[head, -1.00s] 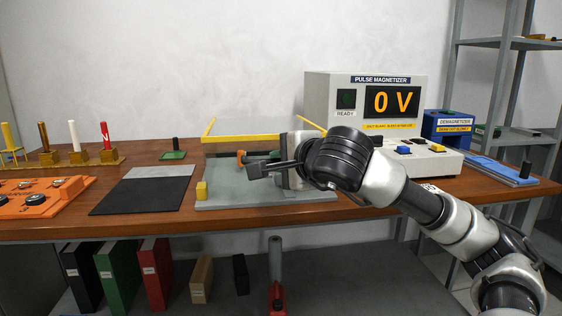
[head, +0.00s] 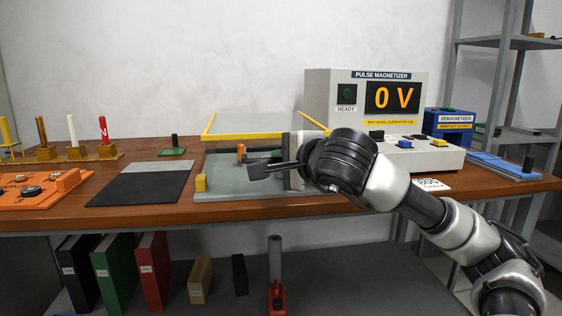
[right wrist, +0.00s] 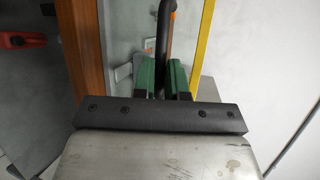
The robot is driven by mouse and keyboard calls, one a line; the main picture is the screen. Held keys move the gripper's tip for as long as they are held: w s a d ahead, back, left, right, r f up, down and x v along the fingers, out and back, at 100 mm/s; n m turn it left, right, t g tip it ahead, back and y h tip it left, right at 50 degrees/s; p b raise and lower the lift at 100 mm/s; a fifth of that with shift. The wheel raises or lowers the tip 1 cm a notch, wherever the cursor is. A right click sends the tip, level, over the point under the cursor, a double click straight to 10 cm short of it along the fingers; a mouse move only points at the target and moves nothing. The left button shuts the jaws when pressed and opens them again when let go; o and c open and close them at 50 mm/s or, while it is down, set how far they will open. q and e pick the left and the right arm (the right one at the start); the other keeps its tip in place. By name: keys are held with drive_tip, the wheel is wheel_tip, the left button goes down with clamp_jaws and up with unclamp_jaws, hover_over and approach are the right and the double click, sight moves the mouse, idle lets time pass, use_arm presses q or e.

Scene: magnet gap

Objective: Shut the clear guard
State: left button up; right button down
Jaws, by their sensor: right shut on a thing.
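The clear guard (head: 258,136), a see-through panel with yellow edging, stands raised at the back of the grey-green base plate (head: 225,188). Its yellow side edges slant upward. My right gripper (head: 258,171) is in front of it, above the plate. In the right wrist view the green-padded fingers (right wrist: 162,78) are shut on a dark bar (right wrist: 162,35); I cannot tell whether this bar belongs to the guard. A yellow edge (right wrist: 206,40) runs to the right of the fingers there. A small orange post (head: 240,152) stands behind the gripper. My left gripper is not in view.
The pulse magnetizer (head: 345,118), showing 0 V, stands behind my right arm, with a blue demagnetizer (head: 450,125) to its right. A dark mat (head: 135,188) lies further left.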

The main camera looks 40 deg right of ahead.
drive_tip(key=shift+a+f+g, duration=0.15)
drive_tip(key=shift+a+f, duration=0.05)
drive_tip(key=shift+f, duration=0.35)
drive_tip(key=shift+a+f+g, duration=0.15)
drive_tip(key=shift+f, duration=0.4)
drive_tip(key=c, duration=1.5)
unclamp_jaws()
drive_tip(key=o, duration=0.3)
drive_tip(key=shift+s+d+r, duration=0.1)
drive_tip(key=shift+s+d, duration=0.1)
drive_tip(key=shift+s, duration=0.05)
drive_tip(key=shift+o, duration=0.2)
drive_tip(key=shift+r, duration=0.1)
drive_tip(key=v, duration=1.1)
